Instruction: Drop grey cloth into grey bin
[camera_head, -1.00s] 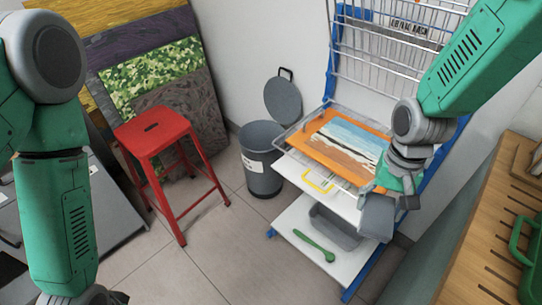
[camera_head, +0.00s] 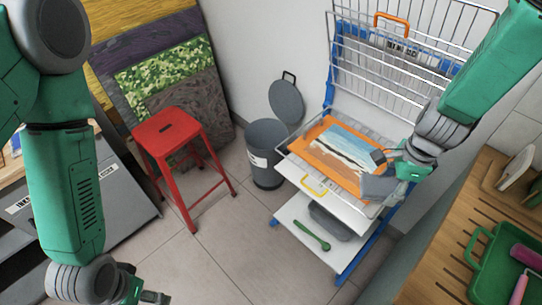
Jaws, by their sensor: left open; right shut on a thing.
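The grey bin (camera_head: 266,172) stands on the floor against the back wall. Its round lid (camera_head: 286,101) is raised, so its top is open. My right gripper (camera_head: 381,172) is over the right part of the drying rack's upper shelf, to the right of the bin and apart from it. It is shut on a grey piece (camera_head: 377,188) that looks like the grey cloth; the arm partly hides it. My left gripper (camera_head: 152,298) is open at the bottom edge, low on the left and far from the bin; its fingertips are only partly seen.
An orange-bordered painting (camera_head: 335,155) lies on the rack's upper shelf beside the bin. A grey tray (camera_head: 331,222) and green spoon-like tool (camera_head: 312,236) are on the lower shelf. A red stool (camera_head: 166,130) stands left of the bin. Floor between is clear.

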